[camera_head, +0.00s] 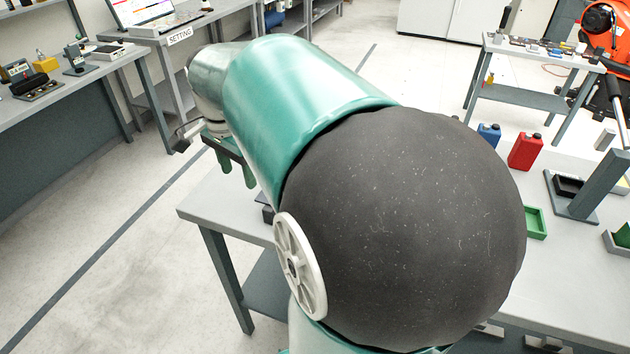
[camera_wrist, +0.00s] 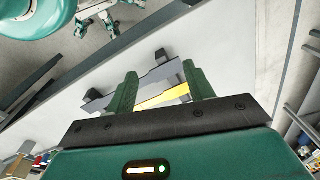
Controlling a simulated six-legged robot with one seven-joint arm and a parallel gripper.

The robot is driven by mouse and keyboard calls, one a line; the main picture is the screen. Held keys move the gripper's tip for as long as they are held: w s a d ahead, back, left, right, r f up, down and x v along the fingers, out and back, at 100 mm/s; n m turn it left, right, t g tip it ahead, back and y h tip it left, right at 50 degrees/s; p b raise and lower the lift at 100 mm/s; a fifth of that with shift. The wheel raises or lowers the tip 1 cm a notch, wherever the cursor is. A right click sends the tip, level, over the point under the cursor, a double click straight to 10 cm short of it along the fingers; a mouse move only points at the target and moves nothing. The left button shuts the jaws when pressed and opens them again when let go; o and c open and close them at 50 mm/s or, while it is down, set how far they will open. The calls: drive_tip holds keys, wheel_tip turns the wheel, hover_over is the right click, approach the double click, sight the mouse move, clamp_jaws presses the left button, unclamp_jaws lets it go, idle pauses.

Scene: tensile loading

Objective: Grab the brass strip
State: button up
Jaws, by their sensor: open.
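The brass strip (camera_wrist: 163,98) shows as a yellow band in the wrist view, between and beyond my gripper's fingers. It appears to lie on a grey holder with dark blocks (camera_wrist: 162,57) at its ends. My gripper (camera_wrist: 160,72) is open, with its two green fingers apart and nothing seen clamped between them. I cannot tell how much height separates the fingers from the strip. In the head view my gripper (camera_head: 237,172) points down near the table's left corner. My arm hides the strip there.
The light worktable (camera_head: 215,205) lies under my arm. A red can (camera_head: 525,151), a blue can (camera_head: 489,135), a green tray (camera_head: 536,223) and a grey stand (camera_head: 597,185) are at its right. Another bench (camera_head: 80,85) stands at the left, across open floor.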

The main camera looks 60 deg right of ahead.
drive_tip(key=s+d+f+m+g, duration=0.1)
drive_tip(key=s+d+m+g, duration=0.2)
drive_tip(key=d+m, duration=0.5)
drive_tip(key=s+d+m+g, duration=0.25)
drive_tip(key=d+m, duration=0.45)
drive_tip(key=d, duration=0.4)
drive_tip(key=shift+t, duration=0.35)
drive_tip(key=x, duration=1.4)
drive_tip(key=shift+s, duration=0.2)
drive_tip(key=shift+c, duration=0.4)
drive_tip(key=shift+r, duration=0.1)
clamp_jaws()
